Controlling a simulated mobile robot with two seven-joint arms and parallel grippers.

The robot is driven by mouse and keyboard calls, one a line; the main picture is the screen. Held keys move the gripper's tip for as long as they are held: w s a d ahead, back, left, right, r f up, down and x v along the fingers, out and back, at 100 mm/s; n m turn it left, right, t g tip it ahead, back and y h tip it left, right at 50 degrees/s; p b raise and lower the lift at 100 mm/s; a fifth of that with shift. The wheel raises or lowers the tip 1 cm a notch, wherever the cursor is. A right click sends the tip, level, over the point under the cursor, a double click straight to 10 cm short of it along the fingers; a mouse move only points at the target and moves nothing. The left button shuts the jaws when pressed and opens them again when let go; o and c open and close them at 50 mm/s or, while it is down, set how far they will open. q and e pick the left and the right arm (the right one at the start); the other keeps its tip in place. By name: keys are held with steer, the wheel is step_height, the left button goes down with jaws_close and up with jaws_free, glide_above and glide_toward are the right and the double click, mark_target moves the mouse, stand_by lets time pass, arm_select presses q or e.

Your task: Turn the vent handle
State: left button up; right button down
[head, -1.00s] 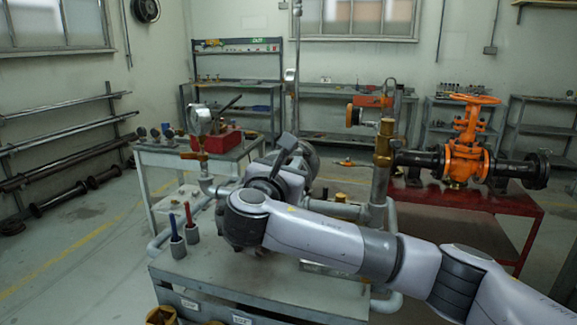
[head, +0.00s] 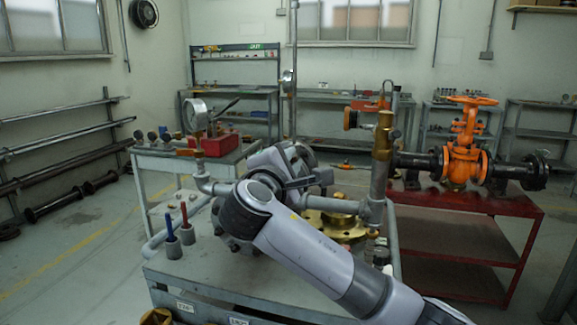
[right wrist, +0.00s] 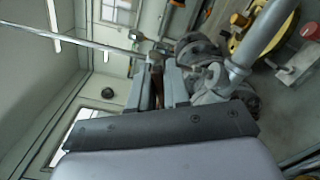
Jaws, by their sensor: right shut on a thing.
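My right gripper (head: 312,181) is in the middle of the head view, beside the grey flanged valve body (head: 300,155), its dark fingers pointing right. In the right wrist view its two fingers (right wrist: 160,90) are close together, with a narrow brown piece (right wrist: 155,78) between them. I take this piece to be the vent handle; most of it is hidden by the fingers. My left gripper is not in view.
A brass valve (head: 383,135) rises on the right pipe. A brass flange (head: 340,225) lies behind my arm. Red and blue tools (head: 177,218) stand at the front left.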

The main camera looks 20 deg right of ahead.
steer(key=m, duration=0.1)
steer(key=m+b, duration=0.1)
steer(key=m, duration=0.1)
steer(key=m+b, duration=0.1)
steer(key=m, duration=0.1)
steer(key=shift+f, duration=0.25)
steer(key=shift+m, duration=0.3)
steer(key=c, duration=1.2)
jaws_free()
steer(key=shift+s, duration=0.1)
steer(key=b+v, duration=0.1)
steer(key=v, duration=0.6)
